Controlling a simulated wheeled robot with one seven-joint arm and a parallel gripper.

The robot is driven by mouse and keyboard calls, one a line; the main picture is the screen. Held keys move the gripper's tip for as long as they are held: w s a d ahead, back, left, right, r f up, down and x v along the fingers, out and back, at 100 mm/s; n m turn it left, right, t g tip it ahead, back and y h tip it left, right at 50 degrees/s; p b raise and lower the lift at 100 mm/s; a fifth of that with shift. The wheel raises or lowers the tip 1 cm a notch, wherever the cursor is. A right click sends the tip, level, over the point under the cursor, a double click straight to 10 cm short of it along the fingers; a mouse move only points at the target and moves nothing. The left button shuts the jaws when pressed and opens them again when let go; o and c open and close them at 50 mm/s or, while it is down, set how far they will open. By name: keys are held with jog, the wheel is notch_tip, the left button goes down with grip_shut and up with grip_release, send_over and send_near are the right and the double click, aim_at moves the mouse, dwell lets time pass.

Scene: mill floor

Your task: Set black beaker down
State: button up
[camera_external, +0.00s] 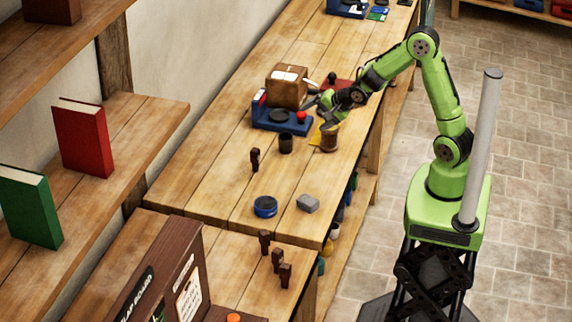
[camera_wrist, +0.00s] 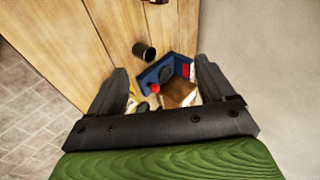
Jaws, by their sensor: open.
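The black beaker (camera_external: 286,144) stands upright on the wooden workbench (camera_external: 215,165), just in front of the blue scale-like device. It also shows in the wrist view (camera_wrist: 144,51), beyond the fingertips and clear of both. My gripper (camera_external: 313,108) is open and empty, to the upper right of the beaker, above the bench near the blue device. In the wrist view its two dark fingers are spread wide (camera_wrist: 158,78), with nothing held between them.
A brown jar (camera_external: 329,139) stands right of the beaker.

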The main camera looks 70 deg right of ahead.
jog(key=s+a+r+n+g, duration=0.1)
jog(key=s+a+r+n, duration=0.1)
jog(key=s+n, duration=0.4)
jog(key=s+a+r+n+g+y, duration=0.1)
jog(key=s+r+n, duration=0.4)
jog(key=s, duration=0.8)
jog(key=s+a+r+n+g+y, duration=0.1)
jog(key=s+a+r+n, duration=0.3)
jog(key=s+n, duration=0.3)
jog(key=s, duration=0.2)
jog(key=shift+s, duration=0.3)
jog(key=shift+a, duration=0.1)
